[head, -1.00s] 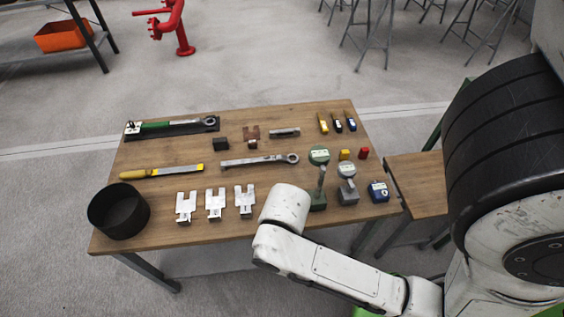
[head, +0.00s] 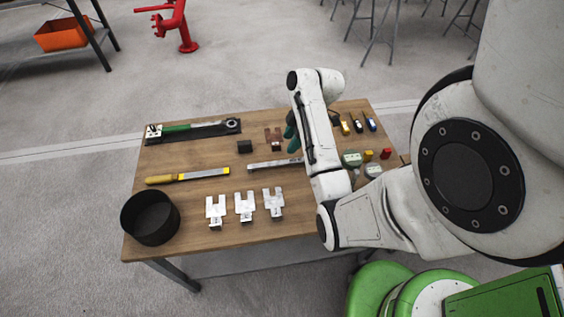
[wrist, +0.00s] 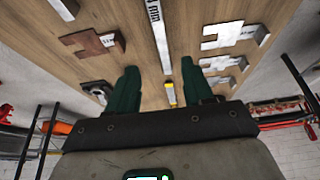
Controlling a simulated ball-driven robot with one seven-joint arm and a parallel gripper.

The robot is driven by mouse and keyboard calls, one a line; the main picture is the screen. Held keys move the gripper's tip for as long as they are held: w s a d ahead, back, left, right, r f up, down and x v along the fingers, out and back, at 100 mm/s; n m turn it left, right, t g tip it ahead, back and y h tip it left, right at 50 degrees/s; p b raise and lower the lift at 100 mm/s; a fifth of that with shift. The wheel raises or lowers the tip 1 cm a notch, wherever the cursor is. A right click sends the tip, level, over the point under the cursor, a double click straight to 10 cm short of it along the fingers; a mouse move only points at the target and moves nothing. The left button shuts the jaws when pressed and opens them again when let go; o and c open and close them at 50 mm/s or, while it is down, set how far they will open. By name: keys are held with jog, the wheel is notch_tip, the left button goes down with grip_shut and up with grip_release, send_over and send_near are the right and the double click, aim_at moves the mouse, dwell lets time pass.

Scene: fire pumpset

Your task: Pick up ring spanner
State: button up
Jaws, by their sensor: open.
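The ring spanner (head: 268,165) is a long silver bar lying on the wooden table (head: 190,186). Its right part with the ring is hidden behind my arm in the head view. In the wrist view the spanner's marked shank (wrist: 159,35) runs from the top edge toward the space between my fingers. My gripper (head: 291,132) shows green fingers beside my forearm, over the table near the spanner. In the wrist view my gripper (wrist: 159,67) is open, its two fingers apart with nothing held between them.
A brown notched block (head: 273,138) and a black block (head: 244,147) lie behind the spanner. Several white forked pieces (head: 244,206) lie in front. A yellow-handled file (head: 188,176) is left, with a black round container (head: 150,217) at the front left corner.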

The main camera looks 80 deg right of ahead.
aim_at(278, 163)
jog(key=x, duration=1)
jog(key=shift+a+f, duration=0.1)
jog(key=shift+f, duration=0.1)
jog(key=shift+c, duration=0.2)
grip_shut()
